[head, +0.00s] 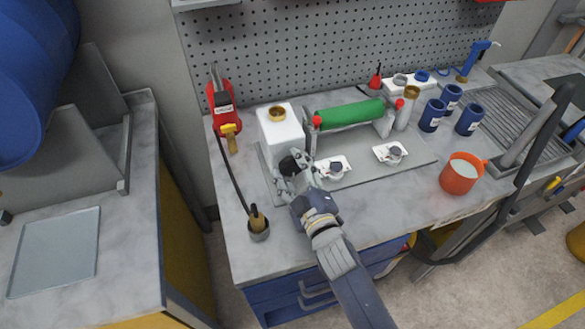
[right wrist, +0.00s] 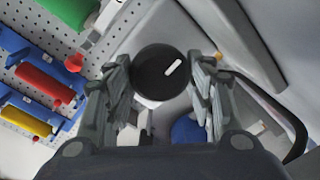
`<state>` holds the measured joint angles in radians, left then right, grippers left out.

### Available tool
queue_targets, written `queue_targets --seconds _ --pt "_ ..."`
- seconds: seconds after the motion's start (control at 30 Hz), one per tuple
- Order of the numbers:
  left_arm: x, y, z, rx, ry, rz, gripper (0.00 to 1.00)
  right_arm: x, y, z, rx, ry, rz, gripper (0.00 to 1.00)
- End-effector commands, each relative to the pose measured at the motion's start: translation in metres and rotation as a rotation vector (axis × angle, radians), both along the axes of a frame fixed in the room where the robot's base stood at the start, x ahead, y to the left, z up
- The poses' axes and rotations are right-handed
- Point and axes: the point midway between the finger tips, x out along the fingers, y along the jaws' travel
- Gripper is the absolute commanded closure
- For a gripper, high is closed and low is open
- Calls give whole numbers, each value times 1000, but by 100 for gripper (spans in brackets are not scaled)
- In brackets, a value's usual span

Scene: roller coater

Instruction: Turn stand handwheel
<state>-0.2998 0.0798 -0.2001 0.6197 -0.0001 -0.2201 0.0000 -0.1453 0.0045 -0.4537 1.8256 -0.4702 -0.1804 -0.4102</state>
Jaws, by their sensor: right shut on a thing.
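The roller coater stands on the marble-topped bench, with a green roller (head: 350,115) and a white block (head: 280,132) at its left end. A round black handwheel (right wrist: 158,72) with a white bar mark sits between my fingers in the right wrist view. My right gripper (head: 288,168) is at the front of the white block in the head view, with its fingers closed on the two sides of the handwheel. It also shows in the right wrist view (right wrist: 165,85). In the head view the gripper hides much of the handwheel. My left gripper is not in view.
Two small dials on white plates (head: 332,168) (head: 390,153) lie right of my gripper. An orange pot (head: 461,175) and blue jars (head: 432,115) stand further right. The bench front is mostly clear.

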Motion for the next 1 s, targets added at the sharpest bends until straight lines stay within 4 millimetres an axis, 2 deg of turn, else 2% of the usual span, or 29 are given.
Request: queue_targets --seconds 0.37,0.4,0.5,0.87,1.0 --pt "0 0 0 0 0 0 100 0 0 1 6 -1 0 74" --pt "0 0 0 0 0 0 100 0 0 1 6 -1 0 48" --pt "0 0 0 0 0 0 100 0 0 1 5 -1 0 30" --pt "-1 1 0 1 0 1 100 -1 -1 0 4 1 0 30" --pt "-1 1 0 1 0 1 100 -12 -4 0 3 3 0 30"
